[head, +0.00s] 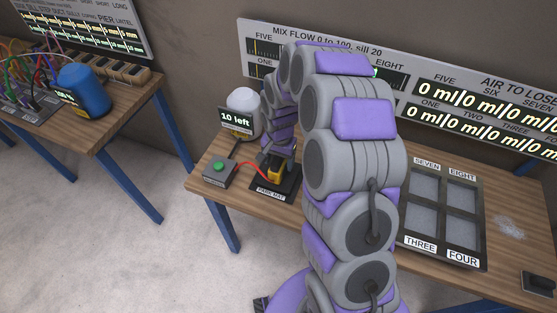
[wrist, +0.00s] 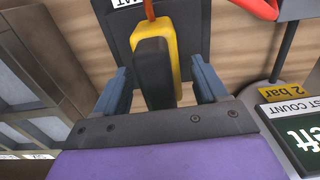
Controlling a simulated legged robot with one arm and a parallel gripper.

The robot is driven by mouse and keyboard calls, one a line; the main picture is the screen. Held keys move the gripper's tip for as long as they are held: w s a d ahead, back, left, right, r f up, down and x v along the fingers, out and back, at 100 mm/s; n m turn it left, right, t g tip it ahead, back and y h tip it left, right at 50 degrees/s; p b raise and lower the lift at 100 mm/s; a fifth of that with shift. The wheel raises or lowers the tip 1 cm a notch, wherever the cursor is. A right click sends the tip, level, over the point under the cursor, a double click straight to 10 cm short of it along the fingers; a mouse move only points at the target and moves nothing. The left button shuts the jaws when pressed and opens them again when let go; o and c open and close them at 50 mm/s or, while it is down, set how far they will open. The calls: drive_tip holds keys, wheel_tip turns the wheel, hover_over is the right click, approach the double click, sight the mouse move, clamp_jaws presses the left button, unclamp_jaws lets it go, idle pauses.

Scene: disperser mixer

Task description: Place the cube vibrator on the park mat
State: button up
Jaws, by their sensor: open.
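The cube vibrator (head: 275,174), a yellow body with a dark block on it, sits on the black park mat (head: 288,184) at the left of the bench. In the wrist view the vibrator (wrist: 153,65) lies between my two fingers, with the mat (wrist: 196,22) behind it. My gripper (head: 277,155) is open above the mat; in the wrist view its fingers (wrist: 160,84) stand either side of the vibrator with gaps showing. My arm hides part of the bench, and the gripper covers part of the vibrator in the head view.
A grey box with a green button (head: 219,169) stands left of the mat, with a red cable (head: 254,167) running to the vibrator. A white round-topped container (head: 243,105) with a "10 left" sign (head: 236,122) stands behind. A compartment tray (head: 441,215) lies right.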

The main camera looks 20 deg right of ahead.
wheel_tip(320, 180, up, 10)
drive_tip(key=shift+r+p, duration=0.25)
drive_tip(key=shift+p, duration=0.6)
drive_tip(key=shift+s+r, duration=0.1)
drive_tip(key=shift+r, duration=0.5)
drive_tip(key=s+r+n+g, duration=0.1)
drive_tip(key=s+r+n, duration=0.2)
drive_tip(key=s, duration=1.4)
drive_tip(key=s+r+n, duration=0.4)
drive_tip(key=s+r, duration=0.4)
drive_tip(key=s, duration=0.9)
drive_tip(key=shift+s+r+g, duration=0.2)
drive_tip(key=shift+s+g, duration=0.05)
drive_tip(key=shift+g, duration=0.15)
drive_tip(key=shift+c, duration=0.2)
